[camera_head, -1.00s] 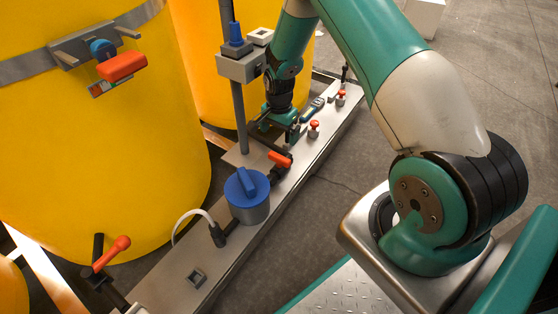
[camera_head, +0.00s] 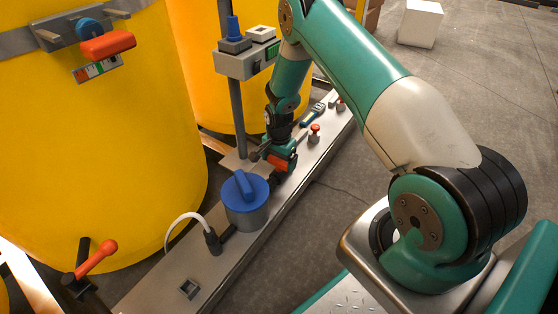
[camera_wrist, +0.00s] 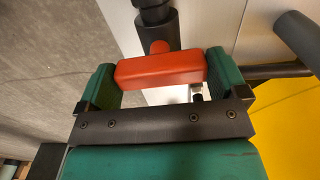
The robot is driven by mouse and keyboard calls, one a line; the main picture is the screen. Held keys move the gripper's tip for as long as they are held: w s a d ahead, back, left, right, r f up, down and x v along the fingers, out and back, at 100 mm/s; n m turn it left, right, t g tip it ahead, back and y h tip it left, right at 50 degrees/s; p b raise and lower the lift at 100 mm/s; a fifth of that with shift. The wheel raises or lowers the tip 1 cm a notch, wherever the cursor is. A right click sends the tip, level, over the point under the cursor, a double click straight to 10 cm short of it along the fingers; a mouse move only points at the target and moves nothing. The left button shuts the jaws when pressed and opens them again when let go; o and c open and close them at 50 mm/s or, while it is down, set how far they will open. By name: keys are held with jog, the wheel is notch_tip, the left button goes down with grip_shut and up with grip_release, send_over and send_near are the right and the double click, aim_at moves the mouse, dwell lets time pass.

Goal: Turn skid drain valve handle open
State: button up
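The red valve handle (camera_head: 282,163) sits low on the skid, just beyond the blue-topped unit. In the wrist view the handle (camera_wrist: 158,70) is a short red bar on a dark pipe fitting, lying crosswise between my gripper's green fingers. My gripper (camera_head: 278,154) is at the handle, pointing down. In the wrist view my gripper (camera_wrist: 161,62) has its fingers spread wide, one at each end of the bar. The bar's ends look very close to the fingers; I cannot tell whether they touch. The head view partly hides the handle behind my gripper.
The blue-topped unit (camera_head: 246,197) stands close in front. A post (camera_head: 237,115) with a control box (camera_head: 246,62) rises at left. Yellow tanks (camera_head: 100,165) stand behind. Another red handle (camera_head: 97,257) is at lower left. A red knob (camera_head: 314,131) and handheld device (camera_head: 312,115) lie beyond.

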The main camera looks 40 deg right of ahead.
jog(key=c, duration=0.4)
jog(key=shift+o, duration=0.2)
jog(key=shift+r, duration=0.1)
jog(key=n+p, duration=0.3)
jog(key=shift+r+n, duration=0.1)
jog(key=shift+n, duration=0.2)
jog(key=n+p, duration=0.2)
jog(key=n, duration=0.2)
jog(key=shift+n+p, duration=0.3)
jog(key=shift+p, duration=0.1)
jog(key=n+p, duration=0.2)
jog(key=n, duration=0.3)
jog(key=shift+f+n+p, duration=0.2)
jog(key=shift+n+p, duration=0.3)
jog(key=shift+n, duration=1.9)
